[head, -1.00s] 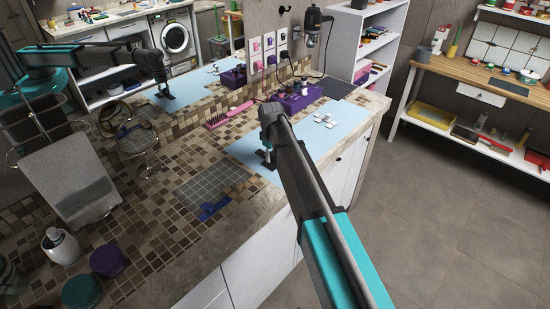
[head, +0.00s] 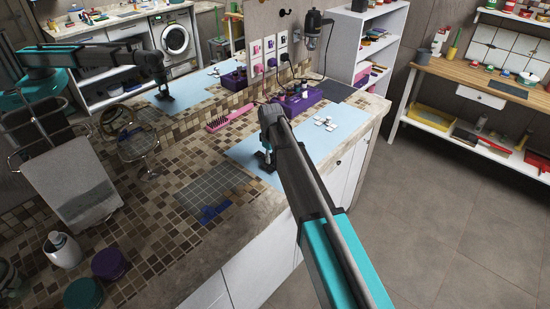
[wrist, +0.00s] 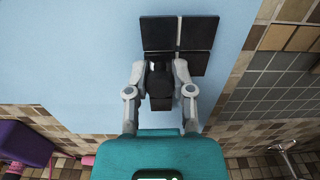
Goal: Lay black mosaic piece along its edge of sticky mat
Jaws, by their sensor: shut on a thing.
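The light blue mat (head: 322,147) lies on the tiled counter; it fills much of the wrist view (wrist: 60,60). Several square black mosaic pieces (wrist: 157,33) lie close together near one edge of the mat, with narrow gaps between them. My gripper (wrist: 160,68) is at the near side of this group, low over the mat, with a finger on each side of a black piece (wrist: 158,57) and shut on it. The fingers partly hide that piece, and I cannot tell whether it touches the mat. In the head view my gripper (head: 265,158) is at the mat's near end.
Several white pieces (head: 325,123) lie at the mat's far part. A grey gridded sheet (head: 222,183) with blue pieces (head: 213,212) lies beside the mat. A purple box (head: 300,100) and pink brush (head: 229,119) stand or lie near the mirror wall.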

